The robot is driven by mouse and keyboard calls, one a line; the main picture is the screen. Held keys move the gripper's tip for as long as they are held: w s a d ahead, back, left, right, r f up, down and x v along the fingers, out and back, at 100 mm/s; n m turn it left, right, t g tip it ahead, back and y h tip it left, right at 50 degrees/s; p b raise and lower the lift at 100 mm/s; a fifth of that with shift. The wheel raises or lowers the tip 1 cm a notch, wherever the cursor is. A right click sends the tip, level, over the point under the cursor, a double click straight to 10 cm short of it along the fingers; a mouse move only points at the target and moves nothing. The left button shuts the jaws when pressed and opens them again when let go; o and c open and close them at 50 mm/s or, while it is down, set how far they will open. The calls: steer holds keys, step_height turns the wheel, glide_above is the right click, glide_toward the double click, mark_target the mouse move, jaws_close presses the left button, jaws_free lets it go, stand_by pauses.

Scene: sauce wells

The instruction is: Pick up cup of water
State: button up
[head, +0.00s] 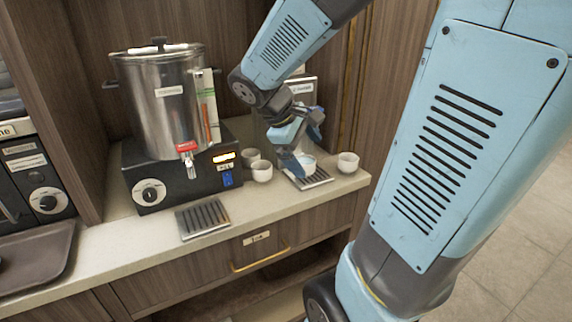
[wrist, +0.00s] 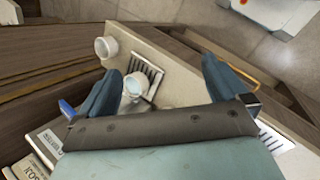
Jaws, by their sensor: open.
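A white cup (wrist: 136,84) with pale bluish contents, seemingly water, stands on a slotted drip tray (wrist: 152,68) in the wrist view. It lies between the lines of my two fingers, nearer the left finger. In the head view the same cup (head: 307,163) is partly hidden behind my gripper (head: 303,150). My gripper is open and empty, with its fingers spread wide, close to the cup. I cannot tell whether a finger touches it. The gripper also shows in the wrist view (wrist: 159,64).
Another white cup (head: 348,162) stands to the right near the counter edge. Two more cups, one white (head: 262,173) and one greyish (head: 251,157), stand left of my gripper. A steel urn (head: 165,105) stands on a black base, with a second drip tray (head: 203,218) in front.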

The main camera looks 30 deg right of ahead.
steer(key=w+d+f+n+g+h, duration=0.1)
steer(key=w+d+f+n+h, duration=0.25)
steer(key=w+f+n, duration=0.35)
steer(key=n+t+h, duration=0.2)
steer(key=n+h, duration=0.2)
steer(key=n, duration=0.2)
glide_toward(302, 163)
steer(key=s, duration=0.1)
steer(key=s+r, duration=0.1)
steer(key=s+d, duration=0.1)
steer(key=shift+s+r, duration=0.15)
steer(key=shift+r, duration=0.05)
steer(key=shift+w+d+f, duration=0.2)
steer(key=shift+d+f, duration=0.1)
steer(key=shift+d, duration=0.05)
steer(key=shift+w+x, duration=0.1)
steer(key=shift+x, duration=1.55)
steer(key=shift+w+x, duration=0.15)
steer(key=shift+x, duration=1.5)
steer(key=c, duration=1.2)
